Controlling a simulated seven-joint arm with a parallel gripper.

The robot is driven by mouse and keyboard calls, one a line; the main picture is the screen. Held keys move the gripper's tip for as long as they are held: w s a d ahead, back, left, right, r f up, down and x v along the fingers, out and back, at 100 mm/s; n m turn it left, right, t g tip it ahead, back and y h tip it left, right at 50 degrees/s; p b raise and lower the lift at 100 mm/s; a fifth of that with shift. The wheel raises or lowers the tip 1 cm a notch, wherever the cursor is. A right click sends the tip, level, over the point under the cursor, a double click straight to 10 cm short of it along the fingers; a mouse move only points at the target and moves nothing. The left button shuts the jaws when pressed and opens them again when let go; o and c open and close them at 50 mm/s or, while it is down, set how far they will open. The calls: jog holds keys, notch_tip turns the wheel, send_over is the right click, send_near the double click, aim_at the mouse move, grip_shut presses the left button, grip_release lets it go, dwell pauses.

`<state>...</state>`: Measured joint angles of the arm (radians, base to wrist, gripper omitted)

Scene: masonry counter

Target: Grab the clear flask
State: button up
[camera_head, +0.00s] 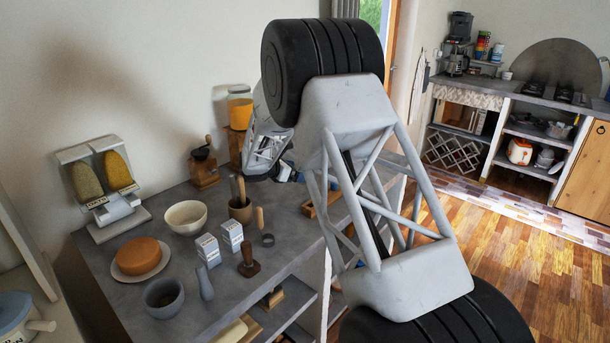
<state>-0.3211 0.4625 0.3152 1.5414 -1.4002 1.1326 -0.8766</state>
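I cannot make out a clear flask with certainty. It may be hidden behind my arm. A see-through vessel with orange contents (239,110) stands on a wooden base at the back of the grey counter (130,297). My arm crosses the middle of the view and reaches down over the counter's far part. My gripper (287,172) seems to be at the small white and blue parts beside the arm's lower end. Its fingers are mostly hidden by the arm, so I cannot see whether it holds anything.
A two-hopper dispenser (104,188), cream bowl (186,217), plate with an orange-brown round (140,258), grey bowl (164,298), two small cartons (220,243), tamper (248,259), brown cup with pestle (240,209) and wooden grinder (203,165) crowd the counter's nearer part. Open floor lies right.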

jog(key=shift+w+a+f, duration=0.1)
jog(key=shift+w+f, duration=0.15)
jog(key=shift+w, duration=0.2)
jog(key=shift+x, duration=2.5)
jog(key=c, duration=1.1)
jog(key=shift+w+r, duration=0.1)
jog(key=shift+r, duration=0.1)
jog(key=shift+r, duration=4.85)
